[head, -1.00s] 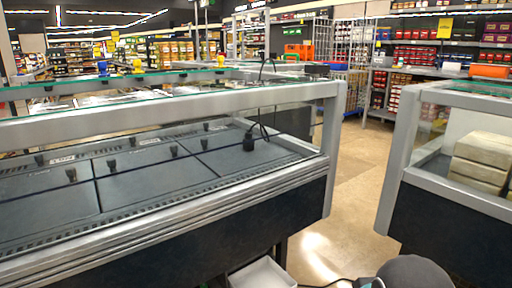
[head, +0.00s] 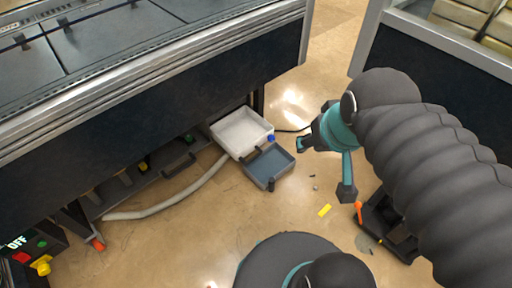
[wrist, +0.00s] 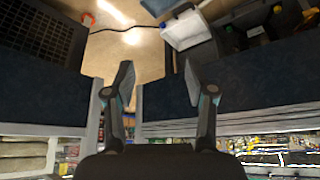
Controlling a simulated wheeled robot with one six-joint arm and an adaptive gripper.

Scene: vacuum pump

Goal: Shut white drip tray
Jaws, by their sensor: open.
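The white drip tray (head: 214,131) is an open, shallow box that sticks out from under the freezer case, low over the floor. It also shows near the top of the wrist view (wrist: 188,29). My gripper (head: 325,168) is to the right of the tray, apart from it. Its two teal and dark fingers are spread, with nothing between them in the wrist view (wrist: 158,82). How far the tray runs back under the case is hidden.
A pale hose (head: 170,207) curves along the floor at left. A dark device with an orange part (head: 384,226) stands below my arm. Small scraps lie on the open floor.

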